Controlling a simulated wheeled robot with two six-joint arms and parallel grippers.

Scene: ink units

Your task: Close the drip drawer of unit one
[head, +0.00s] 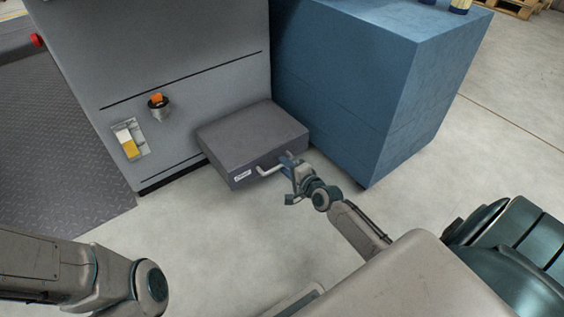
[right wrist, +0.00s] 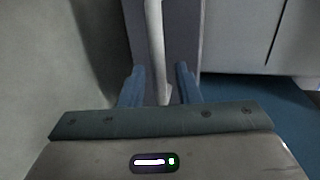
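The drip drawer (head: 250,138) is a dark grey box sticking out from the base of the grey unit (head: 190,60). Its front carries a white label and a pale bar handle (head: 268,171). My right gripper (head: 287,163) is at the handle's right end. In the right wrist view, the handle (right wrist: 156,45) runs between the two blue fingers (right wrist: 160,88), with a gap visible on each side, so the gripper is open around it. The drawer front (right wrist: 184,45) shows behind. My left arm is at lower left in the head view; its gripper is out of frame.
A blue cabinet (head: 345,85) stands close to the right of the drawer. The floor (head: 215,245) before the drawer is clear.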

